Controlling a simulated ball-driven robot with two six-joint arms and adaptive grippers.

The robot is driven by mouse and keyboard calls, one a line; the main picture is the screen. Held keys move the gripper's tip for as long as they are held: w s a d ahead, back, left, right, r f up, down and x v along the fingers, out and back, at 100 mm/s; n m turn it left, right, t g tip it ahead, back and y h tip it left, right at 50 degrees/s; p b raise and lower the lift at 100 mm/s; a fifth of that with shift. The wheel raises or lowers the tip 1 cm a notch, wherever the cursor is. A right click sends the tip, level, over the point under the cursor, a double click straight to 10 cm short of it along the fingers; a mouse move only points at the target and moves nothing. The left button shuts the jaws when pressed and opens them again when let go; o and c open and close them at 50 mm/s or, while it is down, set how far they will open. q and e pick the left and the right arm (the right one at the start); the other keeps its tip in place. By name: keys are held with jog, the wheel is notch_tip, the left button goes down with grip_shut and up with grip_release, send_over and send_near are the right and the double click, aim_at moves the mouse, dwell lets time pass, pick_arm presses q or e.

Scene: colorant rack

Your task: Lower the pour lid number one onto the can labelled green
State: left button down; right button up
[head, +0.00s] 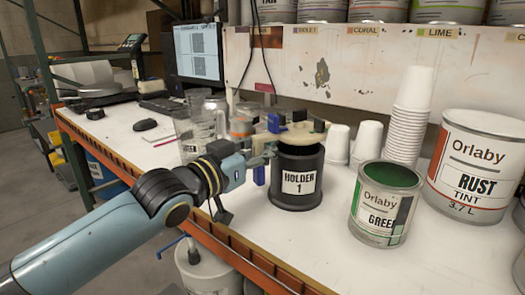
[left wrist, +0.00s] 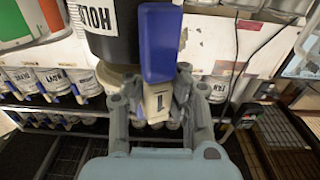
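The pour lid number one (head: 297,133), cream with blue and black parts, is at the top of the black holder 1 (head: 297,183); I cannot tell whether it rests there or is slightly raised. My left gripper (head: 268,152) is at the lid's left side. In the left wrist view its fingers (left wrist: 159,98) close in on both sides of the lid's cream tab marked 1 (left wrist: 156,105), below a blue part (left wrist: 160,45). The can labelled green (head: 384,205) stands open to the right of the holder, with green paint showing. My right gripper is not in view.
A large Rust tint can (head: 475,165) stands right of the green can. Stacked white cups (head: 409,115) stand behind it. Clear cups (head: 197,128) are left of the holder, and a monitor (head: 198,55) is at the back. The orange table edge (head: 215,245) runs along the front.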

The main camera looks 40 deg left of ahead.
aim_at(268, 130)
pick_arm(q)
notch_tip(268, 130, up, 4)
jog(key=p, duration=0.2)
jog(key=shift+f+p, duration=0.25)
jog(key=shift+p, duration=0.05)
jog(key=shift+r, duration=0.1)
jog(key=shift+r+p, duration=2)
jog(key=shift+r, duration=0.95)
jog(key=shift+a, duration=0.1)
